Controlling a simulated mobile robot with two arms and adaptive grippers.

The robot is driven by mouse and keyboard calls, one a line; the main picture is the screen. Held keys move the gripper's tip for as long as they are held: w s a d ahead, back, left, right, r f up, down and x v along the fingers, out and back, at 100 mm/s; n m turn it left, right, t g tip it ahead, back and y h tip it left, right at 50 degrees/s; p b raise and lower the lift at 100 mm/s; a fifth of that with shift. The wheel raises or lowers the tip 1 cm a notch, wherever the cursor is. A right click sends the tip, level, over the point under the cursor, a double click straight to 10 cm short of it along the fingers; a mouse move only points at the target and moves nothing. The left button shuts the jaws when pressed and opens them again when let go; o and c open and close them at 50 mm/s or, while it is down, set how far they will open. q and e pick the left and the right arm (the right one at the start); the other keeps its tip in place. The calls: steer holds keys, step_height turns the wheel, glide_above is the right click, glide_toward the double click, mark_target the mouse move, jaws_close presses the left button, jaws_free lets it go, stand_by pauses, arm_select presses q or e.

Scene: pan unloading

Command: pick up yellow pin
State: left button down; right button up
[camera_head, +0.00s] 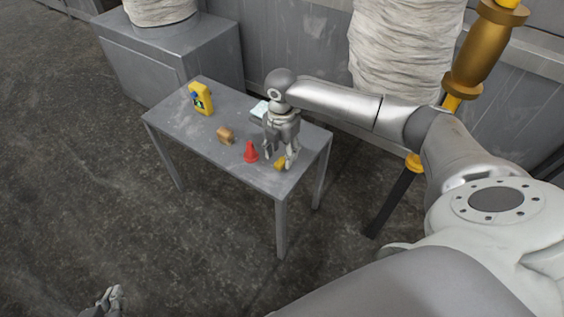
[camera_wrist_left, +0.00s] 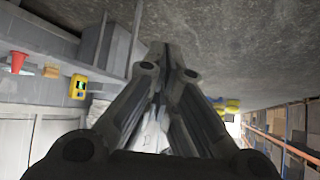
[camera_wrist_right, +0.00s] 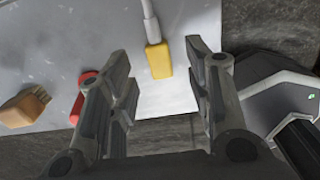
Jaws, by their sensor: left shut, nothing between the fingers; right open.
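The yellow pin (camera_head: 280,162) lies on the grey table near its right end. In the right wrist view the yellow pin (camera_wrist_right: 158,60) shows a yellow block-like end and a pale shaft, between and beyond the fingertips. My right gripper (camera_head: 280,158) is open and empty over the table, its fingers pointing down close to the pin. It also shows in the right wrist view (camera_wrist_right: 158,48). My left gripper (camera_head: 117,292) is shut and empty, away from the table at the lower left. In the left wrist view its fingers (camera_wrist_left: 160,50) are together.
A gold-coloured post (camera_head: 478,55) stands behind my right arm.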

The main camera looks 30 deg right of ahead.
step_height(320, 180, down, 2)
steer(key=shift+f+b, duration=0.1)
steer(key=shift+b, duration=0.25)
steer(key=shift+f, duration=0.25)
arm_select(q)
steer(key=w+r+t, duration=0.1)
steer(key=w+d+r+t, duration=0.1)
steer(key=w+r+t, duration=0.1)
steer(key=shift+w+d+r+h, duration=0.3)
steer(key=shift+w+r+h, duration=0.1)
arm_select(e)
jaws_close()
steer(key=shift+r, duration=0.1)
